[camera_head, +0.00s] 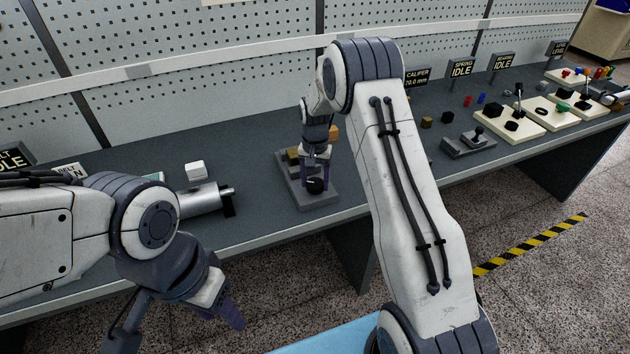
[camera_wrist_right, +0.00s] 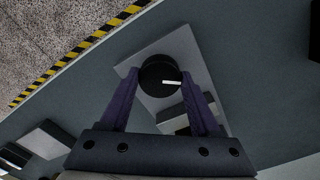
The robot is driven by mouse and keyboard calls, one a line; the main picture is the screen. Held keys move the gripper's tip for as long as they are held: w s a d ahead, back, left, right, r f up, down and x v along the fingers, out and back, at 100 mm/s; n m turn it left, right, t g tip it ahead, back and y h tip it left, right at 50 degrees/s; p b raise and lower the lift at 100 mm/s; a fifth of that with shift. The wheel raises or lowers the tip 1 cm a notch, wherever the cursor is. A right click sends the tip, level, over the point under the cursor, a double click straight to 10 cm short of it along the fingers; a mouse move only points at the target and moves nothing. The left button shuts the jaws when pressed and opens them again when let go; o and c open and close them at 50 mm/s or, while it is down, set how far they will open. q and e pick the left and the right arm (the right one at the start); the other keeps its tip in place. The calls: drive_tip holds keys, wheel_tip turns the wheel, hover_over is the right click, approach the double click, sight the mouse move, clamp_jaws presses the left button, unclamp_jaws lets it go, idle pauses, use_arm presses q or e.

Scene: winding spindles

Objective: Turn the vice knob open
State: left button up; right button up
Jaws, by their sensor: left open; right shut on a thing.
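The vice stands on a grey base plate (camera_head: 306,199) on the bench, with dark and tan blocks (camera_head: 293,156) behind its knob. The round black vice knob (camera_head: 315,186) is at the near side of the plate. My right gripper (camera_head: 314,182) reaches down over it and is shut on it. In the right wrist view the knob (camera_wrist_right: 160,75) sits between the two purple fingertips (camera_wrist_right: 160,82), with a white mark pointing right. My left gripper (camera_head: 180,330) is open and empty, low in front of the bench. My right arm hides part of the bench.
A silver cylinder (camera_head: 203,200) and a white block (camera_head: 196,170) lie left of the vice. A grey joystick box (camera_head: 468,143) and cream boards (camera_head: 510,125) with small parts stand to the right. A pegboard wall (camera_head: 200,100) rises behind.

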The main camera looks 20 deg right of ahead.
drive_tip(key=n, duration=0.6)
drive_tip(key=shift+w+r, duration=0.1)
drive_tip(key=n, duration=0.6)
drive_tip(key=shift+n, duration=0.4)
drive_tip(key=n, duration=1.2)
drive_tip(key=o, duration=1.4)
